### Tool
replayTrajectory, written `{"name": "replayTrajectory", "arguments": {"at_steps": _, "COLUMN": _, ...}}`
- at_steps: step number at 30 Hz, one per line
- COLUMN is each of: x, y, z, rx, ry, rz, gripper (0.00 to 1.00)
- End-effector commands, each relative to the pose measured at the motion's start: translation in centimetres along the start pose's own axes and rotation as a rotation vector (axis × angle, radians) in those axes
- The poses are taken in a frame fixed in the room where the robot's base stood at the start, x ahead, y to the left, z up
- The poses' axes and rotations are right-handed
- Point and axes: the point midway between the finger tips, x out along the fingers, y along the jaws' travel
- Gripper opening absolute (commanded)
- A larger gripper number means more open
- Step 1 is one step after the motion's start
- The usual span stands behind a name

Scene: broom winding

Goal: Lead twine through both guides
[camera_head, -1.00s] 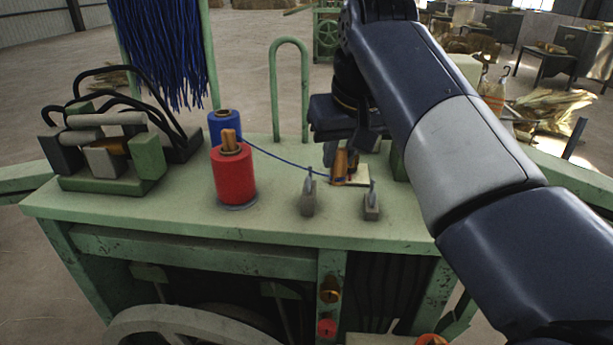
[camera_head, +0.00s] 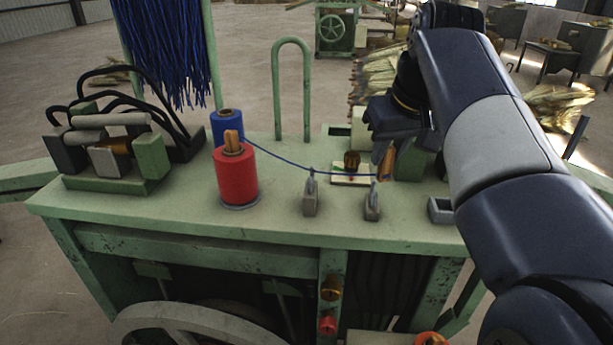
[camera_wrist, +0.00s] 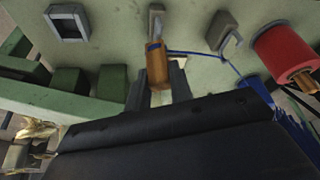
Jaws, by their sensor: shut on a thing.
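My gripper (camera_head: 384,152) is shut on a wooden peg (camera_head: 386,165), which also shows with a blue band in the wrist view (camera_wrist: 157,66). Blue twine (camera_head: 270,158) runs from the blue spool (camera_head: 226,122), behind the red spool (camera_head: 235,177), to the peg. It meets the top of the left guide (camera_head: 310,197) and bends there, also in the wrist view (camera_wrist: 222,32). It crosses near the top of the right guide (camera_head: 373,206). The peg partly hides that guide in the wrist view (camera_wrist: 155,18); whether the twine is inside it I cannot tell.
A grey hollow holder (camera_head: 440,210) stands to the right of the guides. A small plate with a dark brown knob (camera_head: 352,162) lies behind them. A tall green hoop (camera_head: 277,95) rises at the back. A roller device (camera_head: 105,150) fills the left; the front table strip is clear.

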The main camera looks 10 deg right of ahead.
Motion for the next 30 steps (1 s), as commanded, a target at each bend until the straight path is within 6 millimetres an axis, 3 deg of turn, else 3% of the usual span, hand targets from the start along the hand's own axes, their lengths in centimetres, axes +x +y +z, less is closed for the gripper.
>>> {"name": "replayTrajectory", "arguments": {"at_steps": 18, "x": -0.3, "y": 6.0, "z": 0.4, "rx": 0.003, "ry": 0.001, "rz": 0.001, "gripper": 0.0}}
{"name": "replayTrajectory", "arguments": {"at_steps": 30, "x": -0.2, "y": 6.3, "z": 0.5, "rx": -0.001, "ry": 0.001, "rz": 0.0, "gripper": 0.0}}
